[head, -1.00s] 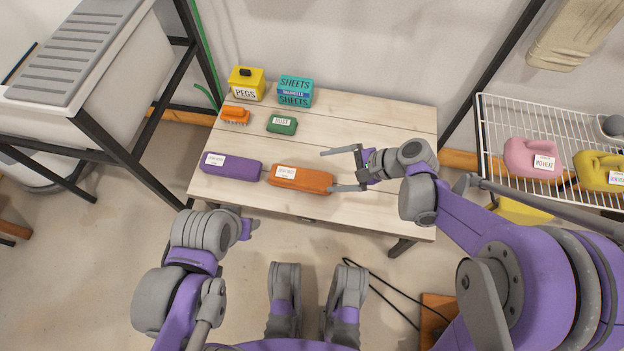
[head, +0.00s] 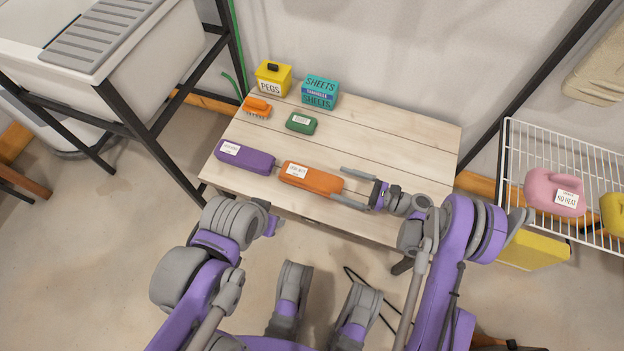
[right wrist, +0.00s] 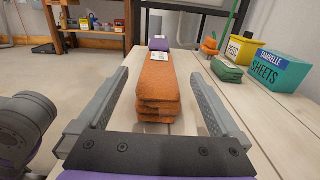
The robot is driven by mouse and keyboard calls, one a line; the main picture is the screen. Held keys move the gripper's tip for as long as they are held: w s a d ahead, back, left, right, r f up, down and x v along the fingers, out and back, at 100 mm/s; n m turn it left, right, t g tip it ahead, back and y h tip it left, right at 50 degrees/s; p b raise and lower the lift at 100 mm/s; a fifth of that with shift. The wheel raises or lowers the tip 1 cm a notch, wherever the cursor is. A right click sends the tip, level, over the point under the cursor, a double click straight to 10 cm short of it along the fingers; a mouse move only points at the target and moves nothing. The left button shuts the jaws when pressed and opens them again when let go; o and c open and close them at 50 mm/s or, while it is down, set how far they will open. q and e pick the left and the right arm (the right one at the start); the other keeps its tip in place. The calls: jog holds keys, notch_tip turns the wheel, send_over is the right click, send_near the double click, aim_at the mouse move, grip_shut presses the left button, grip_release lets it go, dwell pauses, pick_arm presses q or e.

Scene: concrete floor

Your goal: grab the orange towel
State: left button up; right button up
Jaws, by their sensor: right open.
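The orange towel (head: 313,180) lies folded on the wooden table, a white label on its top. In the right wrist view the towel (right wrist: 156,85) shows as a stack of folded layers, lying between the lines of the two fingers. My right gripper (head: 341,188) is open and level with the table top, its fingertips at the towel's right end. In the right wrist view my right gripper (right wrist: 162,85) has a finger on either side of the towel's near end, with gaps on both sides. My left arm is low at the left; its gripper (head: 272,222) is partly hidden by the arm.
A purple towel (head: 246,157) lies just left of the orange one. A green labelled bundle (head: 301,123), an orange brush (head: 257,107), a yellow pegs box (head: 273,79) and a teal sheets box (head: 320,92) stand farther back. The table's right back (head: 410,135) is clear.

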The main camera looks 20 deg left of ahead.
aim_at(321, 181)
notch_tip(321, 181, down, 3)
jog(key=shift+a+f+b, duration=0.15)
jog(key=shift+f+b, duration=0.05)
jog(key=shift+b, duration=0.15)
jog(key=shift+a+r, duration=0.15)
jog(key=shift+a, duration=0.5)
jog(key=shift+w+a+b, duration=0.15)
jog(key=shift+a+b, duration=0.5)
jog(key=shift+a, duration=2.3)
jog(key=shift+r, duration=0.1)
jog(key=c, duration=1.4)
